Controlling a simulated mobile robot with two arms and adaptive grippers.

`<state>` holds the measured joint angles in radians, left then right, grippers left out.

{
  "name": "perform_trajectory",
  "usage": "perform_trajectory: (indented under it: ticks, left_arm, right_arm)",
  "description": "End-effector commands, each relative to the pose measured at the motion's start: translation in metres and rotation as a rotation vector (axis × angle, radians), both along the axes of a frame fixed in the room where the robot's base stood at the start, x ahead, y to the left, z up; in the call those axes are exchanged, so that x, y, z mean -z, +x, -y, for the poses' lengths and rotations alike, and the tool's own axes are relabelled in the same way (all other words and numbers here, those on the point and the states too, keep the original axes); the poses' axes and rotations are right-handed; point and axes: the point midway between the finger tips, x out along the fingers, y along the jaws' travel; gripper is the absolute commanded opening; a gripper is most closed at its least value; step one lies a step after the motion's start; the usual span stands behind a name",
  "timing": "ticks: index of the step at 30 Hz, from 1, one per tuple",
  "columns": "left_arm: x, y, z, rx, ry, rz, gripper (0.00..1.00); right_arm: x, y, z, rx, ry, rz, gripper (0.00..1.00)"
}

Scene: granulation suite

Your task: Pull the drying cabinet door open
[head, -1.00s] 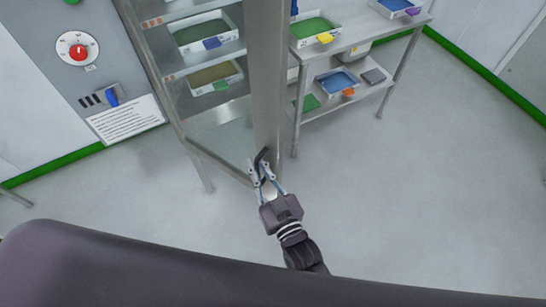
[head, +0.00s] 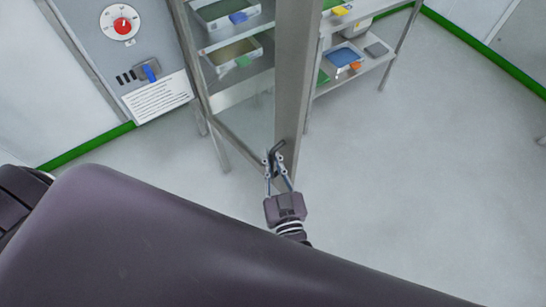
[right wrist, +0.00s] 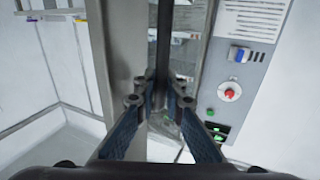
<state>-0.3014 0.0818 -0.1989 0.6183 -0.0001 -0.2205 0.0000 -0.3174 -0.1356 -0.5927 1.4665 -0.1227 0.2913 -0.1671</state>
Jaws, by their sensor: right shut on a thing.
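The drying cabinet door (head: 296,80) is a glass panel in a steel frame. It stands ajar, swung out from the cabinet (head: 190,60), and trays show on the shelves behind it. Its dark handle (head: 276,152) is near the door's free edge; in the right wrist view the handle (right wrist: 164,40) is an upright dark bar. My right gripper (head: 279,172) is shut on the handle. In the right wrist view its fingertips (right wrist: 160,92) sit on both sides of the bar. My left gripper is not in view.
A steel table (head: 385,25) with trays stands behind the door to the right. A wall panel with a red knob (head: 122,26) and a blue switch (head: 150,72) is at left. Open grey floor (head: 430,170) lies to the right. My own dark body fills the bottom.

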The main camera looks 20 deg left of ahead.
Motion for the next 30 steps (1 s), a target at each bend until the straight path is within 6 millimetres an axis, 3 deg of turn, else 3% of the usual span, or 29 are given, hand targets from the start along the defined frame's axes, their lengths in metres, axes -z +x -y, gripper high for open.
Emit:
perform_trajectory:
  ticks: [10,11,15,24,30]
  left_arm:
    - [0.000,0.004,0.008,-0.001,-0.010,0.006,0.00]
    - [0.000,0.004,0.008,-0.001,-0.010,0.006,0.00]
    - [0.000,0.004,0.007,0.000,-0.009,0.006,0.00]
    - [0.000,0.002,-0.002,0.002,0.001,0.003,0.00]
    - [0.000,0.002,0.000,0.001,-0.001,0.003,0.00]
  right_arm:
    - [0.000,0.000,-0.001,-0.002,-0.001,-0.001,0.00]
    - [0.000,0.000,-0.001,-0.002,-0.001,-0.001,0.12]
    - [0.000,0.000,-0.001,-0.001,0.000,0.000,0.27]
    - [0.000,-0.001,0.000,-0.001,0.001,-0.001,0.27]
    - [0.002,-0.022,0.013,-0.001,-0.001,-0.004,0.27]
